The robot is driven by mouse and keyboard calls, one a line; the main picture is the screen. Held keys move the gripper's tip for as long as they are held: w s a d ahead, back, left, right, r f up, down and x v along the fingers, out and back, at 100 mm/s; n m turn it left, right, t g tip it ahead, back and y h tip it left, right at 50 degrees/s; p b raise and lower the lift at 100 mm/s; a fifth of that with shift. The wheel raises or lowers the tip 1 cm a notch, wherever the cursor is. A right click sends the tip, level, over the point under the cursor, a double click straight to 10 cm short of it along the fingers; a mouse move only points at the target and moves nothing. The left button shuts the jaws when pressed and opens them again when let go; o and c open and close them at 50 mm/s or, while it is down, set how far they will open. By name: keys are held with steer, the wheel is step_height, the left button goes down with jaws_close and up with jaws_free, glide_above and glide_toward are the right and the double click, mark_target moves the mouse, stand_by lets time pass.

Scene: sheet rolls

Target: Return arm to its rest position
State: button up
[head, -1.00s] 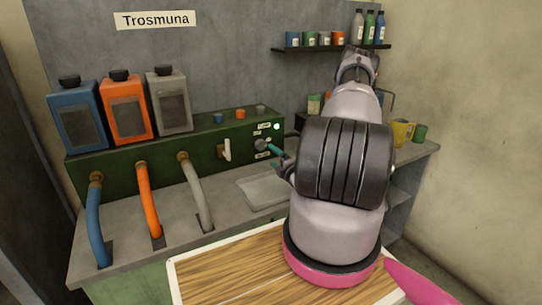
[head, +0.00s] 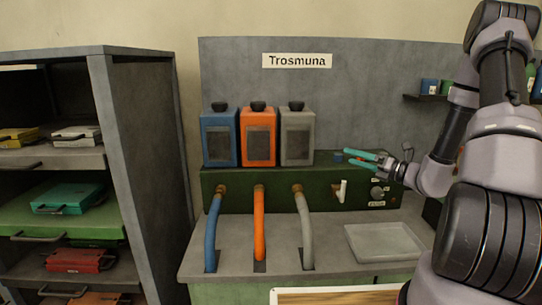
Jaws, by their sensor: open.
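My arm rises along the right side of the head view, large and close, and hides the right part of the workbench. My gripper (head: 362,159) is at the end of it, with teal fingers pointing left. The fingers are apart and nothing shows between them. The gripper appears in front of the grey back panel (head: 365,100), just over the top of the green control box (head: 240,187) and right of the grey canister (head: 297,138). I cannot tell its exact distance from the box.
Blue (head: 220,139) and orange (head: 258,138) canisters stand beside the grey one, with hoses below. A white lever (head: 341,191) and a dark knob (head: 377,192) are on the box front. A tray (head: 384,243) lies on the bench. A shelf rack (head: 140,160) with cases stands left.

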steer(key=s+a+r+n+g+h, duration=0.1)
steer(key=s+a+r+n+g, duration=0.4)
steer(key=s+n, duration=0.3)
steer(key=s+a+r+n+g+h, duration=0.2)
steer(key=s+a+r+n+g, duration=0.4)
steer(key=n, duration=0.3)
steer(key=s+d+r+n+t+h, duration=0.6)
steer(key=s+d+r+n+h, duration=0.2)
steer(key=s+r+n, duration=0.3)
steer(key=shift+s+r+n+h, duration=0.15)
steer(key=shift+s+n+h, duration=0.35)
steer(key=shift+n, duration=0.7)
